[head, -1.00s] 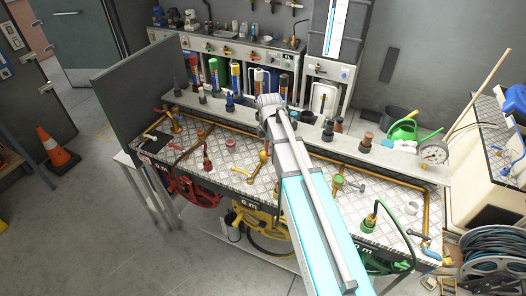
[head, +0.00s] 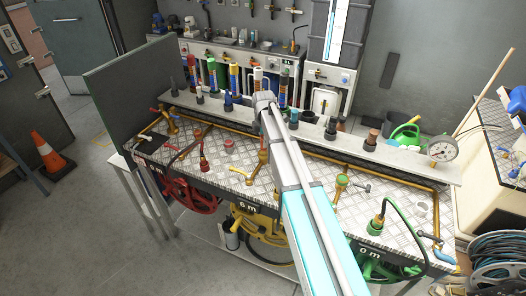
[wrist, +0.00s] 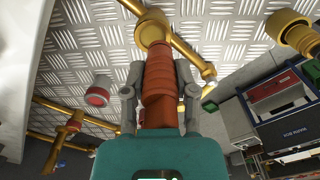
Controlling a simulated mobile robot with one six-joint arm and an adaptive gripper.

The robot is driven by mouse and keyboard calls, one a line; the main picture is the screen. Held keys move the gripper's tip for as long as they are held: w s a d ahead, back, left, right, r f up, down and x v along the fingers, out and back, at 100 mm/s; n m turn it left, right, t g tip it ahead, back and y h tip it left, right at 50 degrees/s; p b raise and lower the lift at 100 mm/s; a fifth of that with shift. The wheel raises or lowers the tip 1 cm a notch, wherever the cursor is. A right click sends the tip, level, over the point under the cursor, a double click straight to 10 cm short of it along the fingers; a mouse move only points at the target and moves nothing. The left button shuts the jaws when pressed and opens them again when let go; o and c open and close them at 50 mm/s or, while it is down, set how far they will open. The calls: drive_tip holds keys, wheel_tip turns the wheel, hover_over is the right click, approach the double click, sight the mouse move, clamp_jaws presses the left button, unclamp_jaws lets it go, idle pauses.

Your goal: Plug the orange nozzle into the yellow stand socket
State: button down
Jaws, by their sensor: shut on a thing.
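My gripper (wrist: 157,95) is shut on the orange nozzle (wrist: 159,75), a ribbed orange-red cylinder, in the wrist view. The nozzle points away from the palm. Its far end overlaps a round brass fitting (wrist: 153,28) with pipe arms; I cannot tell whether they touch. In the head view my arm hides the gripper and nozzle. A yellow cylinder (head: 234,76) stands upright in the row at the back. I cannot tell which part is the yellow stand socket.
The bench (head: 215,180) has a patterned metal top with brass pipes and valves. Red (head: 190,195), yellow (head: 250,217) and green (head: 375,268) reels hang at its front. A dark panel (head: 140,92) closes its left end. A gauge (head: 443,149) stands at right.

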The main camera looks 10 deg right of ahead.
drive_tip(key=shift+w+f, duration=0.1)
idle(0.3)
drive_tip(key=shift+w+f+b, duration=0.4)
drive_tip(key=shift+f+b, duration=1.6)
drive_tip(key=shift+f, duration=0.1)
drive_tip(key=shift+c, duration=2)
unclamp_jaws()
drive_tip(key=shift+r, duration=0.25)
wheel_tip(320, 180, up, 12)
drive_tip(key=p, duration=1.2)
drive_tip(key=shift+f, duration=0.1)
drive_tip(key=shift+s, duration=0.1)
